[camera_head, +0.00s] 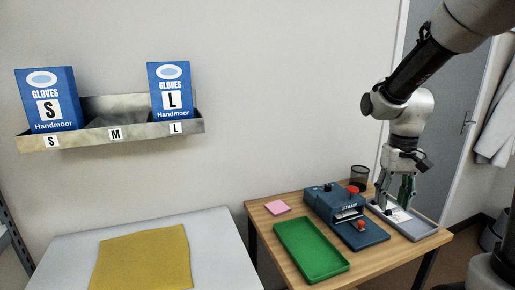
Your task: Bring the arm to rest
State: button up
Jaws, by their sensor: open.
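My arm reaches in from the upper right and bends down at its wrist. My gripper (396,207) points straight down over the grey tray (430,232) at the right of the wooden table. It is open, with its fingertips close to the white paper or card (400,216) in that tray. Whether the fingertips touch the card I cannot tell. A dark green part shows between or behind the fingers; I cannot tell what it is.
A blue stamp machine (337,204) with red knobs stands left of my gripper. A green tray (311,250), pink notes (277,207) and a black mesh cup (359,176) share the wooden table (265,226). Glove boxes (48,99) sit in a wall shelf. A yellow cloth (143,260) lies on the grey table.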

jog(key=s+r+t, duration=0.2)
jog(key=s+r, duration=0.3)
jog(key=s, duration=0.2)
jog(key=s+r+n+t, duration=0.1)
jog(key=s+r+t, duration=0.2)
jog(key=s, duration=0.5)
jog(key=shift+s+d+r, duration=0.25)
jog(key=shift+d+r, duration=0.15)
jog(key=shift+r, duration=0.5)
